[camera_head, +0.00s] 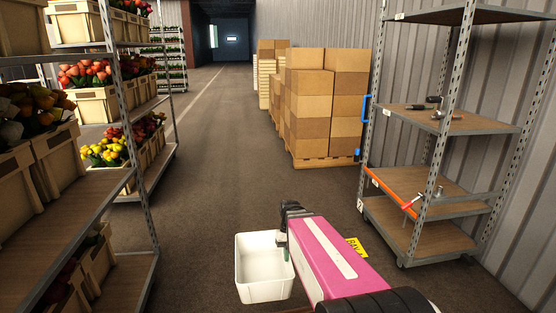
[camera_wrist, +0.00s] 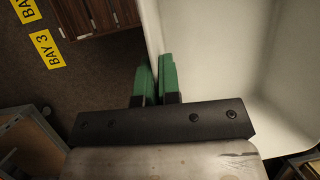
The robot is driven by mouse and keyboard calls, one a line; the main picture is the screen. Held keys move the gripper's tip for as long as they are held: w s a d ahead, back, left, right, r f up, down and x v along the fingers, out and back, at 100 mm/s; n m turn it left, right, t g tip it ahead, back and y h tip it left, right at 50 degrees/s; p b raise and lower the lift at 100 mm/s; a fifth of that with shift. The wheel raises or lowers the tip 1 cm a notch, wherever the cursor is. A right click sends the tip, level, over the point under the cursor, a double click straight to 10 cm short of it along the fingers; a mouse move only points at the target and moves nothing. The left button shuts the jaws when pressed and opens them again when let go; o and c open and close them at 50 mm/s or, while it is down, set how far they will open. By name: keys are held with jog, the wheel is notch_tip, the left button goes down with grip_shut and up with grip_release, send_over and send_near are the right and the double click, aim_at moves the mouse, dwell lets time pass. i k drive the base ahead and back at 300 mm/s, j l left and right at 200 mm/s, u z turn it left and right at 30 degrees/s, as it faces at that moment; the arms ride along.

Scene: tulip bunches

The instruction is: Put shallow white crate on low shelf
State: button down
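The shallow white crate (camera_head: 264,292) is at the bottom centre of the head view, upright and seemingly empty. It fills the right side of the wrist view (camera_wrist: 225,50). My gripper (camera_head: 284,245) is at the crate's right side. In the wrist view its green fingers (camera_wrist: 157,80) stand on either side of the crate's thin wall, closed on it. I cannot tell how far the crate is above the floor. The metal rack on the right has a low wooden shelf (camera_head: 440,238) at its bottom, with another shelf (camera_head: 455,190) just above; the low shelf looks bare.
An orange-red bar (camera_head: 390,190) crosses the rack's front. Tools (camera_head: 436,106) lie on a higher shelf. Stacked boxes (camera_head: 325,100) stand on a pallet behind. Flower racks (camera_head: 130,175) line the left. A yellow bay label (camera_head: 357,247) is on the floor. The central aisle is open.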

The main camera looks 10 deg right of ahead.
aim_at(404, 189)
jog(key=i+j+z, duration=0.1)
jog(key=i+z, duration=0.4)
jog(key=i+j+z, duration=0.25)
jog(key=z, duration=0.2)
jog(key=i+j+z, duration=0.35)
jog(key=z, duration=0.15)
jog(key=i+j+z, duration=0.25)
jog(key=j+z, duration=0.25)
jog(key=i+j+z, duration=0.15)
jog(key=j+z, duration=0.3)
jog(key=j, duration=0.15)
jog(key=j+z, duration=0.5)
jog(key=j, duration=0.1)
